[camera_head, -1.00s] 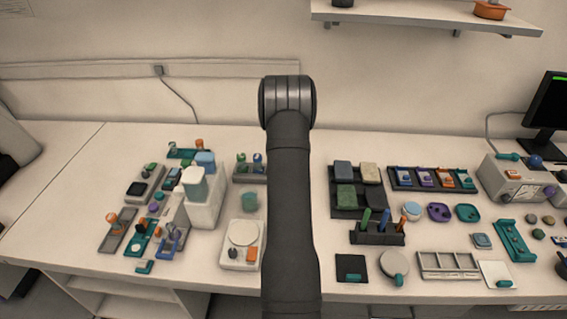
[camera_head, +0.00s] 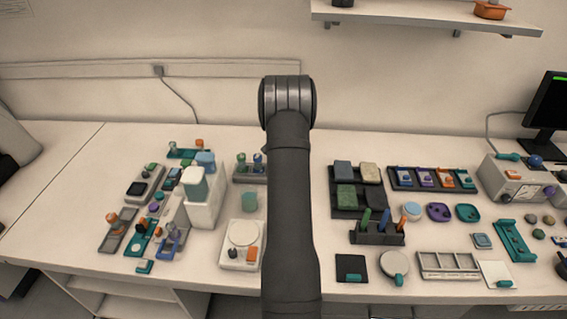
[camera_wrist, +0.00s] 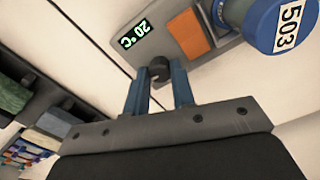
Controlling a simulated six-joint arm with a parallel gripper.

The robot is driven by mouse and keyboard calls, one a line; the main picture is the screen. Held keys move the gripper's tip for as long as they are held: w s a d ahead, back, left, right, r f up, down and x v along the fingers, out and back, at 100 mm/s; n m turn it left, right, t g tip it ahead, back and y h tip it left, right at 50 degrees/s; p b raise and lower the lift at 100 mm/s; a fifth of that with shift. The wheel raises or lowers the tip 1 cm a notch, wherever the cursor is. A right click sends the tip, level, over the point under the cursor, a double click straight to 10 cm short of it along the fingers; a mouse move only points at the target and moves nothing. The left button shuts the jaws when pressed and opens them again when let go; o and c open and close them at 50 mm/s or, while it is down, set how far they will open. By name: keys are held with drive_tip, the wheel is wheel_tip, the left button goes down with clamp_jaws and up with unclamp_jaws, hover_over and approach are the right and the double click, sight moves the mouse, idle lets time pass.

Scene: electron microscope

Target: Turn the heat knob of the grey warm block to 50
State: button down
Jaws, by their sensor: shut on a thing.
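In the wrist view, the grey warm block (camera_wrist: 168,20) fills the top, with a green lit display (camera_wrist: 135,34) reading 20 °C. An orange panel (camera_wrist: 191,33) lies beside the display. The dark heat knob (camera_wrist: 159,70) sits at the block's near edge, between the blue fingers of my gripper (camera_wrist: 158,75). The fingers are shut on the knob, one at each side. A pointer mark on the knob cannot be made out. In the head view my arm hides the gripper and the knob.
A blue cylinder labelled 503 (camera_wrist: 281,22) stands close to the block's right in the wrist view. In the head view, a dark tray of pads (camera_head: 335,212) and a dark tube rack (camera_head: 365,237) stand right of my arm. A white device (camera_head: 226,263) stands left.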

drive_tip(key=shift+m, duration=0.4)
drive_tip(key=c, duration=1.2)
unclamp_jaws()
drive_tip(key=shift+n, duration=0.3)
